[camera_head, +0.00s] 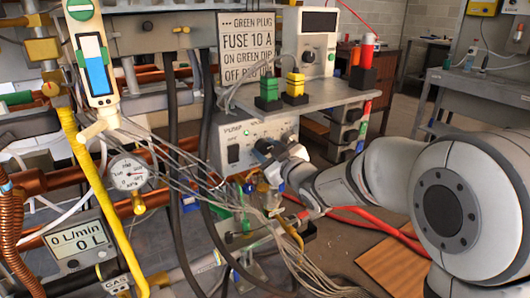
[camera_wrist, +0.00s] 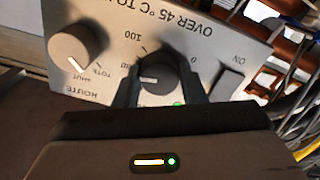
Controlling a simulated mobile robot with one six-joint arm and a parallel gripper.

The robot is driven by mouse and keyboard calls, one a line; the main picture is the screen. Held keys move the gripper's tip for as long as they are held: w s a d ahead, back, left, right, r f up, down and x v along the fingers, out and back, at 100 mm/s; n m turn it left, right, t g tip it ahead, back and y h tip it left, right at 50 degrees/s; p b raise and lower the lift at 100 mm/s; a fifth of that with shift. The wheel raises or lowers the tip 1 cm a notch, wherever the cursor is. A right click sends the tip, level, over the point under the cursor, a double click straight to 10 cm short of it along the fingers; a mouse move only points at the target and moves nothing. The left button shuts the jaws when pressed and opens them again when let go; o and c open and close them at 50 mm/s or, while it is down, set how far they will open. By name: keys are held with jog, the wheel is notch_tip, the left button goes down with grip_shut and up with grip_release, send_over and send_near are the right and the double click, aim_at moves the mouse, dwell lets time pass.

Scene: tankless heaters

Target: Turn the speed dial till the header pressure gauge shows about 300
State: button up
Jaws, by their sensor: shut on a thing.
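The speed dial (camera_wrist: 157,76) is a dark round knob with a white mark, on a grey panel with a printed scale showing 0 and 100. The wrist view shows the panel upside down, and the mark points left there. My gripper (camera_wrist: 160,88) is shut on this dial, one finger on each side. In the head view my gripper (camera_head: 268,150) is at the right part of the pump control box (camera_head: 236,155) and hides the dial. A round white gauge (camera_head: 129,173) sits on the pipes at left; its reading is too small to tell.
A second knob (camera_wrist: 78,47) and a dark ON switch (camera_wrist: 229,82) flank the dial. Grey cables (camera_head: 185,165) hang left of the box. A flow meter (camera_head: 75,245) reads 0 L/min. Green and yellow plugs (camera_head: 295,84) stand on the shelf above.

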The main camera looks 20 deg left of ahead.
jog(key=shift+d+f, duration=0.1)
jog(key=shift+f, duration=0.1)
jog(key=o, duration=1)
jog(key=shift+r, duration=0.15)
jog(key=p+v, duration=0.1)
jog(key=v, duration=0.6)
jog(key=shift+s+d, duration=0.25)
jog(key=shift+s, duration=0.05)
